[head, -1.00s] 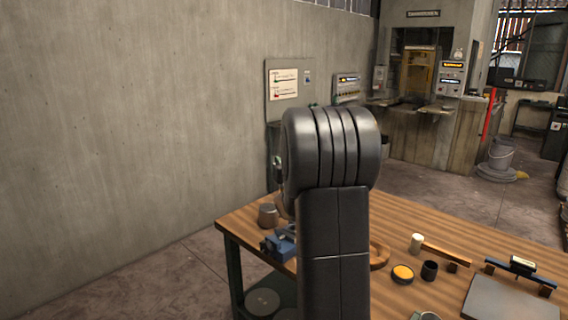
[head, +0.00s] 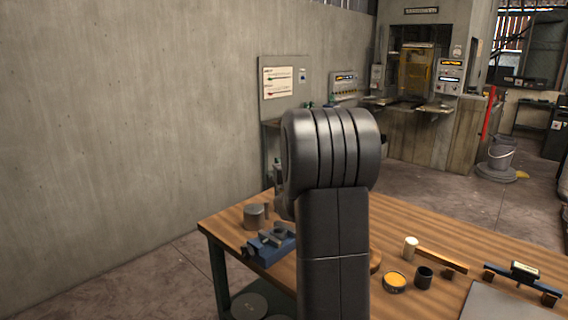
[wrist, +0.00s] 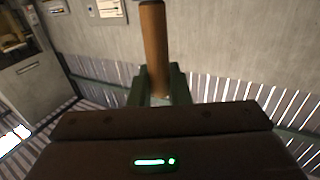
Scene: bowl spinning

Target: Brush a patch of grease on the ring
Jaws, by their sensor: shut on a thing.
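My gripper (wrist: 158,90) shows in the wrist view, with its two dark green fingers shut on a brown wooden handle (wrist: 154,42). The handle stands up out of the jaws, and no bristles show. In the head view my own arm hides the gripper and the handle. A small open tin (head: 395,281) with orange-yellow contents stands on the workbench, right of my arm. A blue vise (head: 268,247) with a grey piece in it is on the left of the bench. I cannot pick out the ring for certain, and my arm covers part of the bench.
The wooden workbench (head: 455,240) also holds a dark cup (head: 424,278), a pale cylinder (head: 411,247), a grey metal pot (head: 254,216) and a grey plate (head: 505,303). A concrete wall (head: 130,110) rises at the left.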

